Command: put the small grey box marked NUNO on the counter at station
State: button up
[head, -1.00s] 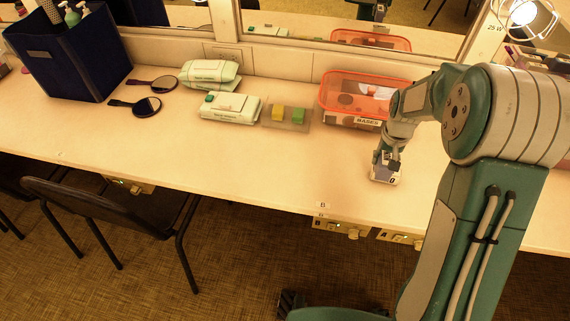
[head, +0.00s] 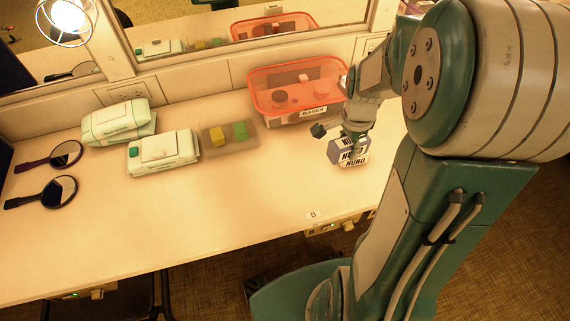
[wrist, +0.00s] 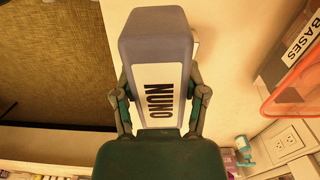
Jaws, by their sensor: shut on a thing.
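The small grey box marked NUNO (head: 350,156) is at the tip of my arm, over the right part of the counter (head: 235,205). My gripper (head: 347,136) is shut on it from above. In the wrist view the box (wrist: 157,50) sits between the two fingers (wrist: 160,95), with its white NUNO label facing the camera. I cannot tell whether its underside touches the counter. A small tag marked B (head: 313,215) is on the counter's front edge, to the front left of the box.
An orange tub marked BASES (head: 262,98) stands just behind the box. A tray with yellow and green blocks (head: 232,148), wipe packs (head: 160,166) and hand mirrors (head: 55,195) are to the left. The counter front is clear. A mirror wall (head: 190,85) bounds the back.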

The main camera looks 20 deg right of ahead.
jog(key=shift+s+r+m, duration=0.1)
jog(key=shift+s+m, duration=0.1)
jog(key=shift+m, duration=0.3)
jog(key=w+a+f, duration=0.3)
jog(key=a+f, duration=0.1)
jog(key=a, duration=0.5)
send_over(288, 181)
jog(key=f, duration=0.6)
jog(key=shift+a, duration=0.2)
notch_tip(288, 181, down, 2)
jog(key=shift+d+f, duration=0.1)
jog(key=shift+f, duration=0.1)
jog(key=shift+d+f, duration=0.15)
jog(key=shift+f, duration=0.1)
jog(key=shift+f, duration=0.1)
jog(key=o, duration=1.2)
